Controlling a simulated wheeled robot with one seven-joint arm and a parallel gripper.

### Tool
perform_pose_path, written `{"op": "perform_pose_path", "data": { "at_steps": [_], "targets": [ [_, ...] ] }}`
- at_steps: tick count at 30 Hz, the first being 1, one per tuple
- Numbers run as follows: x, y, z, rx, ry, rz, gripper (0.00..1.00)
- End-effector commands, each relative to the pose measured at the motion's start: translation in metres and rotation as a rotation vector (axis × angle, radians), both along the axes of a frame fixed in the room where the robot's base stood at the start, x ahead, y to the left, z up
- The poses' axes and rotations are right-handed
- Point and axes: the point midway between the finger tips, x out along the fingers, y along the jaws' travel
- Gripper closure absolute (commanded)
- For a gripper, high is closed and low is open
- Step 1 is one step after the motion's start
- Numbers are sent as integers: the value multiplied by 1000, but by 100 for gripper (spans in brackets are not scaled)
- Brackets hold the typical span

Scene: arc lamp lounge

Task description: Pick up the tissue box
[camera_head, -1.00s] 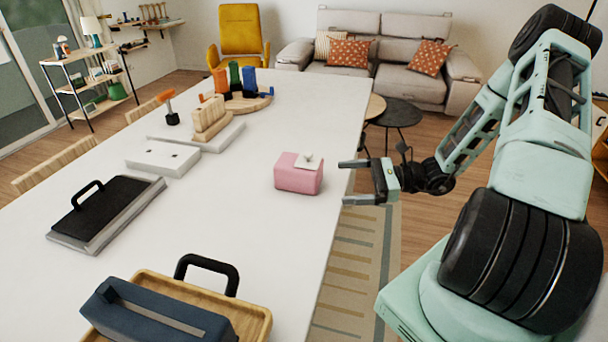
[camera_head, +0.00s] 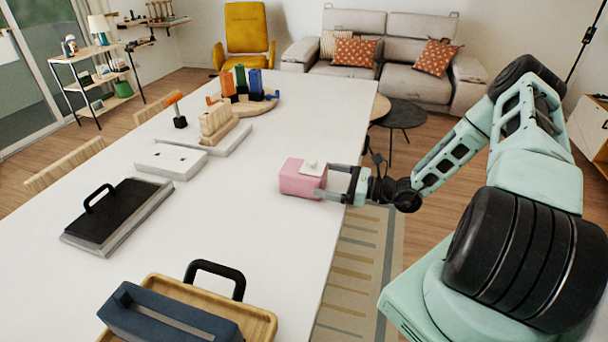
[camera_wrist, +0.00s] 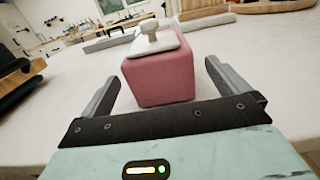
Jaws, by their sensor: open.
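The pink tissue box (camera_head: 300,181) stands upright near the right edge of the long white table (camera_head: 225,215). A white tissue sticks up from its top. In the wrist view the tissue box (camera_wrist: 160,78) sits ahead of and partly between the two fingertips. My gripper (camera_head: 328,180) reaches in from the table's right edge, its fingers beside the near end of the box. My gripper (camera_wrist: 163,88) is open, with a gap between the box and each finger in the wrist view.
Left of the box are a white block (camera_head: 171,161), a black-topped tray with a handle (camera_head: 112,212) and wooden pieces on a base (camera_head: 217,124). A wooden tray (camera_head: 262,318) holds a dark blue box (camera_head: 165,318) in front. The table around the pink box is clear.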

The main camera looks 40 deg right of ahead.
Motion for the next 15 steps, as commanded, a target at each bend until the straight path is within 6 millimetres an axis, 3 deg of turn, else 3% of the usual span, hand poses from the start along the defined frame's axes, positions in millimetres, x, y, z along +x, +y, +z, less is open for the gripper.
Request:
{"op": "perform_pose_path", "data": {
  "at_steps": [15],
  "targets": [
    [42, 34, 0, 0, 0, 0, 0]
  ]
}}
